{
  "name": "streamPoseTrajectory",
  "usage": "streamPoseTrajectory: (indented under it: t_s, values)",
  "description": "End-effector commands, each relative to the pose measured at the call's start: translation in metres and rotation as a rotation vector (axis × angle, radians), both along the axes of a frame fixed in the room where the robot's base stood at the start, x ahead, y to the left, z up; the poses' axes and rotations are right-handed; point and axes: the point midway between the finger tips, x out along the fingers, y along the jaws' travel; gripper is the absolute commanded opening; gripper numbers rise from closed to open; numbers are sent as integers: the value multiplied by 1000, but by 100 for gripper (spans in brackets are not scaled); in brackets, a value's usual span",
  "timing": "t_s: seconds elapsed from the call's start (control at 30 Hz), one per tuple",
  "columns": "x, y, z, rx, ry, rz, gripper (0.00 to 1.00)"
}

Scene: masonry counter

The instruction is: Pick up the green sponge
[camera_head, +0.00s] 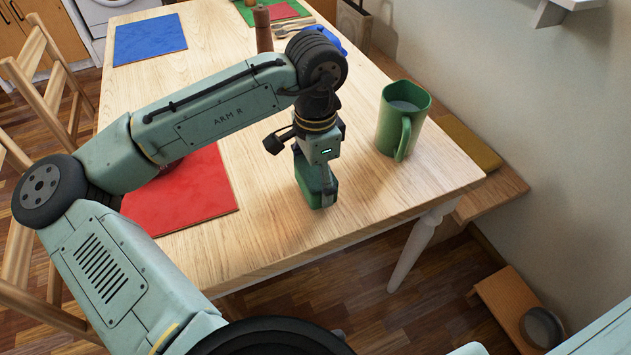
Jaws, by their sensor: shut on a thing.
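The green sponge (309,183) is a dark green block on or just above the light wooden table (270,232), near its front right part. My gripper (322,190) points down from above and is shut on the sponge. One finger shows on the sponge's near right side. The other finger is hidden. I cannot tell whether the sponge's underside touches the table.
A green mug (403,120) stands right of the gripper. A red mat (182,190) lies left, partly behind my arm. A blue mat (149,39) and a brown pepper mill (263,30) are farther back. Bare tabletop lies in front of the sponge. A wooden bench (488,198) runs along the wall.

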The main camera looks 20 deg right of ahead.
Motion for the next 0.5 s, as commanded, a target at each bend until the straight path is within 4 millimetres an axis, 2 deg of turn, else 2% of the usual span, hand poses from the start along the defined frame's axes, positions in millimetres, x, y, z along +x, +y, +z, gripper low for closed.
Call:
streamPoseTrajectory:
  t_s: [0.1,0.27,0.5]
  values:
    - [1,-1,17,-2,-2,0,64]
    - [-37,0,18,-2,-1,-7,64]
    - [-100,1,25,-1,-3,-8,64]
